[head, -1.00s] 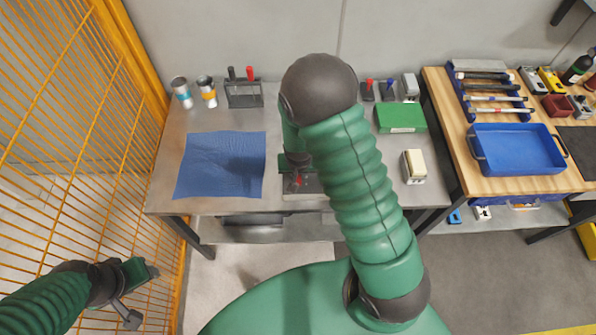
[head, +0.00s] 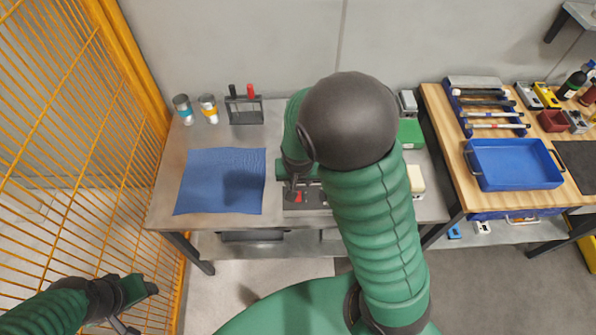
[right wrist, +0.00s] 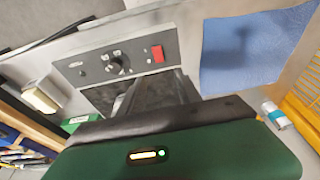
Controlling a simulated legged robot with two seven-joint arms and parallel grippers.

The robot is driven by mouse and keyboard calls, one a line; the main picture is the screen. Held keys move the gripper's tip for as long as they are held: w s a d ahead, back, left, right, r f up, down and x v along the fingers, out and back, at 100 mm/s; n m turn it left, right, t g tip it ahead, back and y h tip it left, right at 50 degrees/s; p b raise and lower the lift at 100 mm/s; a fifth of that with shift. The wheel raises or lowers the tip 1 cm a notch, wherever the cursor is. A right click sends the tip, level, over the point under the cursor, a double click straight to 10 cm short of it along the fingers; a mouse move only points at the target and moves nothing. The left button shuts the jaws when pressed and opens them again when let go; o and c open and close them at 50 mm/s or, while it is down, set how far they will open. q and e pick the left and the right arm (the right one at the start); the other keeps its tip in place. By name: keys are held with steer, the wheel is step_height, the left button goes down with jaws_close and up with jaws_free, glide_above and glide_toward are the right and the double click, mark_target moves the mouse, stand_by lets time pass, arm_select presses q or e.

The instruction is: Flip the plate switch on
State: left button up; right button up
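The plate device (head: 320,201) sits at the front of the grey bench, mostly behind my right arm in the head view. Its grey front panel (right wrist: 136,59) shows in the right wrist view with a black knob (right wrist: 115,66) and a red switch (right wrist: 157,54). The red switch also shows in the head view (head: 298,197). My right gripper (head: 293,188) is close to the red switch; contact cannot be told. Its dark fingers (right wrist: 155,90) show just below the switch in the wrist view, and their gap is unclear. My left gripper (head: 138,307) is open and empty, away from the bench.
A blue cloth (head: 221,181) lies left of the device. Two cans (head: 183,108) and a dark rack (head: 245,110) stand behind it. A green box (head: 411,133) and a cream block (head: 416,179) are to the right. A yellow mesh fence (head: 75,130) borders the left side.

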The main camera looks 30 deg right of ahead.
steer(key=p+v, duration=0.1)
steer(key=v, duration=0.6)
steer(key=s+a+n+y, duration=0.1)
steer(key=s+a+n, duration=0.5)
steer(key=shift+s+r+y, duration=0.3)
steer(key=shift+s+r, duration=0.05)
steer(key=shift+r, duration=0.1)
stand_by(0.4)
